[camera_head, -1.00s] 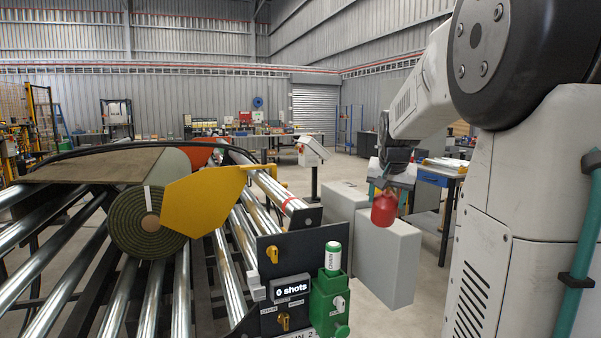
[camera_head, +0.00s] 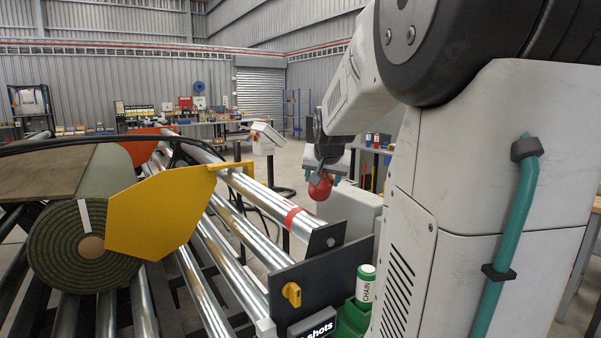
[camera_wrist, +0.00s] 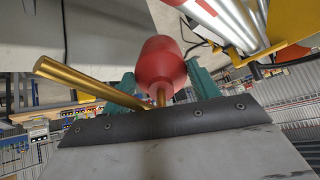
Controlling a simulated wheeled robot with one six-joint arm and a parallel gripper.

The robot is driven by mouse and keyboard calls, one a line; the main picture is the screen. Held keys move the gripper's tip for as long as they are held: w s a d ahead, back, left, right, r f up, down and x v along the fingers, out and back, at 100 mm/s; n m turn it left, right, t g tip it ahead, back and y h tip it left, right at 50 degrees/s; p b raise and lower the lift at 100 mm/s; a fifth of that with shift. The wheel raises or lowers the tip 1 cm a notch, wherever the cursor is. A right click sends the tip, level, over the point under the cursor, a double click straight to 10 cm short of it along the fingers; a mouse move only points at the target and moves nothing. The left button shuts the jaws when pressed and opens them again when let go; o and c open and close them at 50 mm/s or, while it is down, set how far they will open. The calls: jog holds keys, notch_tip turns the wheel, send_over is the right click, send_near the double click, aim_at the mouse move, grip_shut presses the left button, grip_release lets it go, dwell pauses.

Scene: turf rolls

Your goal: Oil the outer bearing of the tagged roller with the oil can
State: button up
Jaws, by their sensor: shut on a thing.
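The red oil can (camera_head: 320,187) hangs in my gripper (camera_head: 329,176) at the end of my arm, right of the roller bed and in front of a grey cabinet. In the wrist view the red can (camera_wrist: 161,66) sits between the teal fingers (camera_wrist: 162,88), with a brass spout (camera_wrist: 88,82) reaching to the left. The tagged roller (camera_head: 258,197) is the outermost silver roller, with a red band (camera_head: 291,216) near its close end. A dark end plate (camera_head: 326,238) stands at that end; the bearing itself is not clearly seen. The can is apart from the roller.
A dark panel (camera_head: 318,270) with a yellow knob and a green unit with a CHAIN bottle (camera_head: 365,284) stand in front. A grey cabinet (camera_head: 350,210) is behind the can.

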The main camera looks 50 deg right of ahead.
jog(key=shift+w+f, duration=0.15)
jog(key=shift+w, duration=0.3)
notch_tip(320, 180, down, 8)
jog(key=shift+r, duration=0.2)
dwell(2.8)
jog(key=shift+r, duration=3.45)
